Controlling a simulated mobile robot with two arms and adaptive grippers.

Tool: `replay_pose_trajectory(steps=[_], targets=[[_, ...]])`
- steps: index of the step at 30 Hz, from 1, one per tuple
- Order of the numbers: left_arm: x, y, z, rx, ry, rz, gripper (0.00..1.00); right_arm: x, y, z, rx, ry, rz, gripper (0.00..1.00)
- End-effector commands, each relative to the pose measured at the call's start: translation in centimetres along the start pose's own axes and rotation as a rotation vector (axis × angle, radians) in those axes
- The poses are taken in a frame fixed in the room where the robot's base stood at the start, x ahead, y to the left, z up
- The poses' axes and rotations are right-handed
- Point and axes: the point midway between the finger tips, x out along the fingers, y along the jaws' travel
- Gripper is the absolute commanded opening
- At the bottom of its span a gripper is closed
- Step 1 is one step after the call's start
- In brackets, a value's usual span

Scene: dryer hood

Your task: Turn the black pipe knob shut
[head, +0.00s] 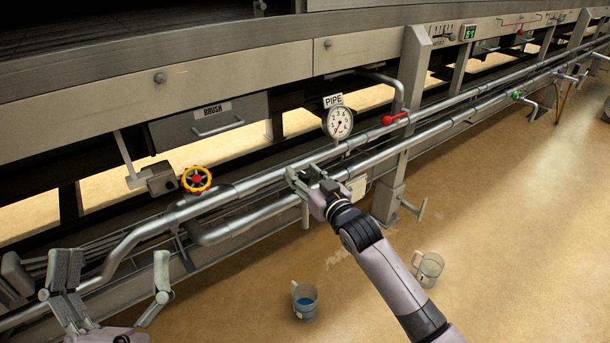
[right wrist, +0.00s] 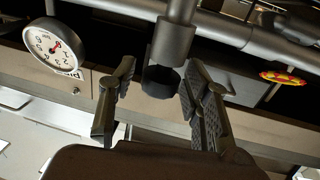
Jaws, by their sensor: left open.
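The black pipe knob (right wrist: 162,82) shows in the right wrist view as a short dark cylinder at the end of a grey pipe fitting. My right gripper (right wrist: 158,90) is open, with one finger on either side of the knob and a visible gap on the left side. Whether the right finger touches it I cannot tell. In the head view my right gripper (head: 306,180) is at the lower pipe, and the knob is hidden there. My left gripper (head: 112,268) is open and empty at the lower left, apart from the pipes.
A pressure gauge (head: 339,122) with a PIPE label stands above the pipes. A yellow and red valve wheel (head: 197,179) is on the left, and a red lever (head: 396,118) on the right. A beaker with blue liquid (head: 305,302) and another beaker (head: 429,268) stand on the floor.

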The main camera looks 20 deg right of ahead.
Motion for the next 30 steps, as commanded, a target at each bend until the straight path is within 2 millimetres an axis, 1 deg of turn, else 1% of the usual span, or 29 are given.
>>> replay_pose_trajectory(steps=[1, 2, 18, 23, 26, 30], targets=[[0.0, 0.0, 0.0, 0.0, 0.0, 0.0, 0.92, 0.0, 0.0, 0.0, 0.0, 0.0, 0.0, 0.39], [0.0, 0.0, 0.0, 0.0, 0.0, 0.0, 0.92, 0.0, 0.0, 0.0, 0.0, 0.0, 0.0, 0.37], [0.0, 0.0, 0.0, 0.001, -0.002, 0.0, 0.92, 0.0, 0.0, 0.0, 0.0, 0.0, 0.0, 0.01], [0.1, 0.0, 0.0, 0.001, -0.006, 0.0, 0.92, 0.0, -0.1, -0.1, 0.001, 0.001, 0.004, 0.0], [0.1, -0.1, 1.4, 0.002, -0.083, -0.004, 0.92, 0.1, -0.1, -0.3, 0.004, 0.006, 0.022, 0.0], [-0.3, -0.5, 3.9, 0.009, -0.232, -0.01, 0.92, 0.1, -0.1, -0.6, 0.006, 0.011, 0.066, 0.0]])
